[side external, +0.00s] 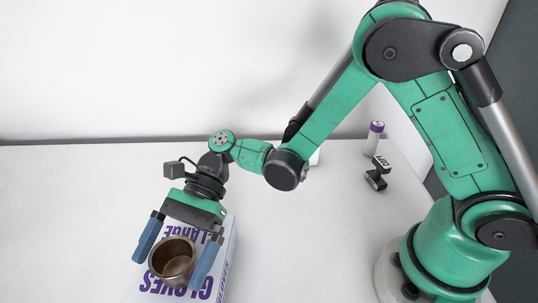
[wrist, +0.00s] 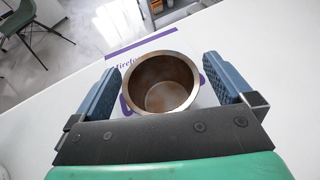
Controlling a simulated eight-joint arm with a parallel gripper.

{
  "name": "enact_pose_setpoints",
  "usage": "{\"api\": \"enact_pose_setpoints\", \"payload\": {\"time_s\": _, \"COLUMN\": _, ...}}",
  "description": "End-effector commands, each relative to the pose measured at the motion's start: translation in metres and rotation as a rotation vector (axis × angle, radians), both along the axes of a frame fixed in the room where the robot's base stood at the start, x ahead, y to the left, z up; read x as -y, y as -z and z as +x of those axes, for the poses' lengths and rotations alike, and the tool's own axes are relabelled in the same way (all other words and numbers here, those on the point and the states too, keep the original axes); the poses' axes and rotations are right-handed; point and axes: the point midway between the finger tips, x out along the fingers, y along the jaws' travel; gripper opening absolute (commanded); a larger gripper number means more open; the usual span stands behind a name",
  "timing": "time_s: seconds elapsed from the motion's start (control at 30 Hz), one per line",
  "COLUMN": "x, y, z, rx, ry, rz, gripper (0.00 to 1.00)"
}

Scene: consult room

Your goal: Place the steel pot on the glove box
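The steel pot (side external: 172,262) is a round, brownish metal cup with its open mouth showing. It is over the white glove box (side external: 228,262) with purple lettering, and appears to rest on its top. The pot also shows in the wrist view (wrist: 161,84), with part of the box's printed top (wrist: 146,46) behind it. My gripper (side external: 174,268) is open, with one blue finger on each side of the pot. In the wrist view (wrist: 160,78) gaps show between both fingers and the pot. The pot's underside is hidden.
A white bottle with a purple cap (side external: 374,138) and a small black object (side external: 378,172) stand on the white table (side external: 70,200) near my base. The table left of the box is clear. A green chair (wrist: 34,24) is beyond the table in the wrist view.

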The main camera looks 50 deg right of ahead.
Motion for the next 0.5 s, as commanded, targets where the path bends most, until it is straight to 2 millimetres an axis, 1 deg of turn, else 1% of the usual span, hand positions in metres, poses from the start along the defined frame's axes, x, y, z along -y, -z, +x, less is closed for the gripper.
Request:
{"api": "enact_pose_setpoints", "payload": {"time_s": 0.2, "x": 0.001, "y": -0.004, "z": 0.000, "rx": 0.000, "ry": 0.000, "rz": 0.000, "gripper": 1.00}}
{"api": "enact_pose_setpoints", "payload": {"time_s": 0.27, "x": 0.007, "y": -0.006, "z": 0.004, "rx": 0.001, "ry": 0.004, "rz": 0.000, "gripper": 1.00}}
{"api": "enact_pose_setpoints", "payload": {"time_s": 0.37, "x": 0.024, "y": -0.014, "z": 0.011, "rx": 0.000, "ry": 0.007, "rz": 0.000, "gripper": 1.00}}
{"api": "enact_pose_setpoints", "payload": {"time_s": 0.5, "x": 0.053, "y": -0.026, "z": 0.023, "rx": 0.000, "ry": 0.008, "rz": -0.001, "gripper": 1.00}}
